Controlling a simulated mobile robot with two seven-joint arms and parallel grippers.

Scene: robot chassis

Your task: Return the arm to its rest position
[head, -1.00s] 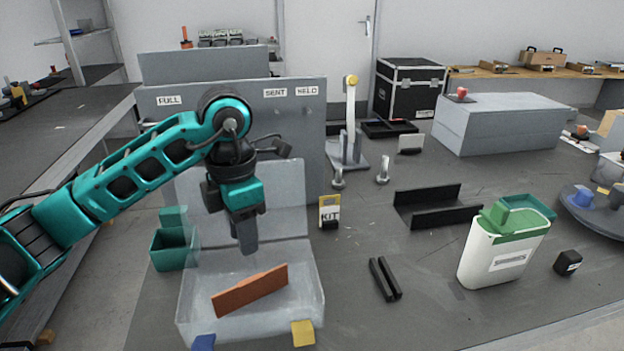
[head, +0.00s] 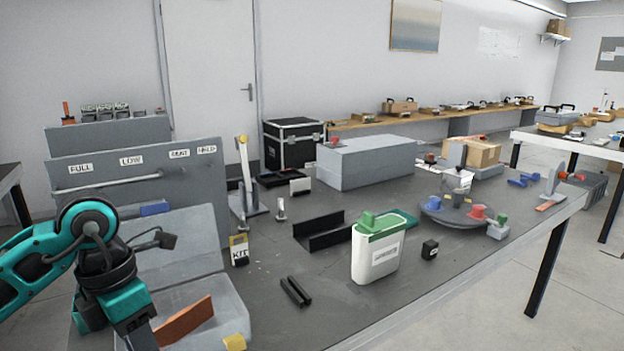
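My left arm, teal and black, comes in at the lower left. Its gripper (head: 143,337) points down in front of the left part of a clear tray (head: 225,312), to the left of an orange-brown plate (head: 185,320). My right gripper is not in view.
A grey board with labels (head: 130,185) stands behind the arm. A white jug with green lid (head: 375,255), black bars (head: 295,291), a black angled channel (head: 325,232) and a grey block (head: 370,160) stand to the right.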

